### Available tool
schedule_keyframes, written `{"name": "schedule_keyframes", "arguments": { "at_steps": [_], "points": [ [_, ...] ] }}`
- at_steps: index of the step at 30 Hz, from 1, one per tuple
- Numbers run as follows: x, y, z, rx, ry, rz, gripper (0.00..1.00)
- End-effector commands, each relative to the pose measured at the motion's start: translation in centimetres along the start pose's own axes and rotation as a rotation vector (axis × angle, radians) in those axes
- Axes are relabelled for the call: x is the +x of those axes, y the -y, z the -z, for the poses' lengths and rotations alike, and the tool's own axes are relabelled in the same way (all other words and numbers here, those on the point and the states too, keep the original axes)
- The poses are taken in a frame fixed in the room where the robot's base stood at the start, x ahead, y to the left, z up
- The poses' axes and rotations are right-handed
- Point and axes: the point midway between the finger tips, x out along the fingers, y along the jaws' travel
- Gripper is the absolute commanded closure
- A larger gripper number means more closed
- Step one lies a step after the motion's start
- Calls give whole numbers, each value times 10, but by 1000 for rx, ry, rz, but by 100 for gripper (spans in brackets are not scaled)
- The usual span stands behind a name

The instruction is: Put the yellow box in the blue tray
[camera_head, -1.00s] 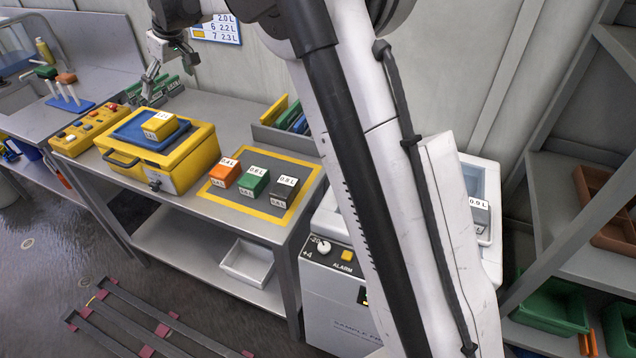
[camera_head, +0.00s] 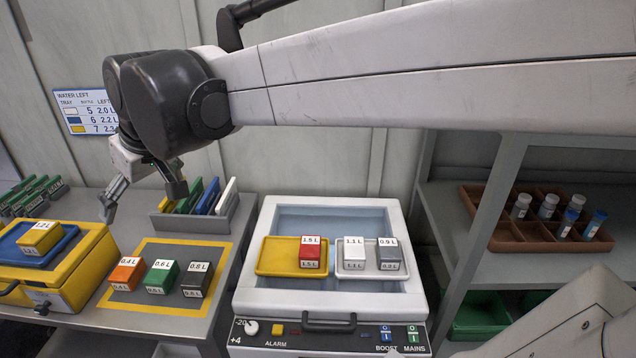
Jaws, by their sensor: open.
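The yellow box (camera_head: 40,238), labelled 1.2 L, sits upright in the blue tray (camera_head: 66,233), at the left of the view. The blue tray lies on top of a yellow case (camera_head: 78,272) on the grey bench. My gripper (camera_head: 141,207) is open and empty, with its fingers pointing down. In the picture it is to the right of the yellow box and above the bench, apart from the box.
A yellow-edged mat (camera_head: 225,250) holds orange, green and dark grey boxes. A rack (camera_head: 215,225) of coloured plates stands behind it. Right of it, a white unit (camera_head: 335,302) holds a yellow tray (camera_head: 276,256) with a red box, and a white tray (camera_head: 362,273) with white and grey boxes.

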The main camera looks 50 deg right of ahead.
Motion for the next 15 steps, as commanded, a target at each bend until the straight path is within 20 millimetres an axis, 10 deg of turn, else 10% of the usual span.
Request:
{"name": "schedule_keyframes", "arguments": {
  "at_steps": [15],
  "points": [
    [-13,-7,-175,167,-71,-84,4]
  ]
}}
